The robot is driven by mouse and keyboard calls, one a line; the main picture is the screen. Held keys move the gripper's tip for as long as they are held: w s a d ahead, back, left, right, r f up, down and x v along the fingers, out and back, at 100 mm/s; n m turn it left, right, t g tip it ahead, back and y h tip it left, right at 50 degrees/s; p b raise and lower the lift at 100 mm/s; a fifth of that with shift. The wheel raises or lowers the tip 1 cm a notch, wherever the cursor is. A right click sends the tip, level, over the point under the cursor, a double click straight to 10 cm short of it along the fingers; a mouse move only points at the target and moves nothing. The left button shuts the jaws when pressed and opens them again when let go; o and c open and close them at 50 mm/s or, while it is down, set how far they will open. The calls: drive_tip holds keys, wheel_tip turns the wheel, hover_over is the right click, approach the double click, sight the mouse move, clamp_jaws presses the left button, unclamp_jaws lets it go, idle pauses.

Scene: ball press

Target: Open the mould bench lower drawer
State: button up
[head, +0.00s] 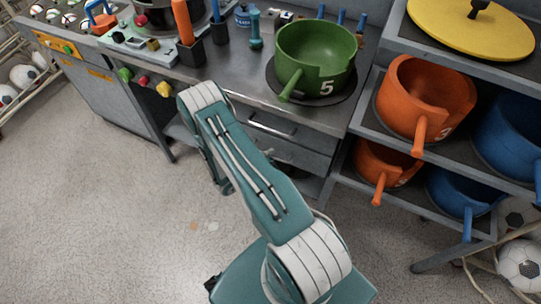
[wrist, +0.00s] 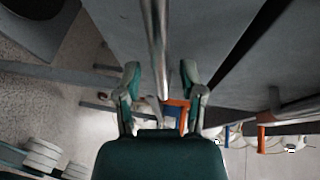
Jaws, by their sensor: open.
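The mould bench (head: 225,90) stands across the middle of the head view, with two grey drawers under its top. The upper drawer (head: 290,128) shows its bar handle. The lower drawer (head: 298,156) is just below it and looks shut; my arm covers its left part. My gripper (wrist: 165,88) is open in the wrist view, its two fingers apart. A metal bar (wrist: 158,45), like a handle, runs from the top edge down between the fingers, with grey panels beside it. I cannot tell which drawer it belongs to, or whether the fingers touch it. The head view hides most of my gripper behind the arm.
A green pot (head: 312,60) stands on the bench top above the drawers. A shelf rack (head: 365,125) with orange and blue pots is close on the right. The floor (head: 130,220) in front of the bench is clear on the left.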

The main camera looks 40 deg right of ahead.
drive_tip(key=shift+d, duration=0.35)
clamp_jaws()
drive_tip(key=shift+f, duration=0.1)
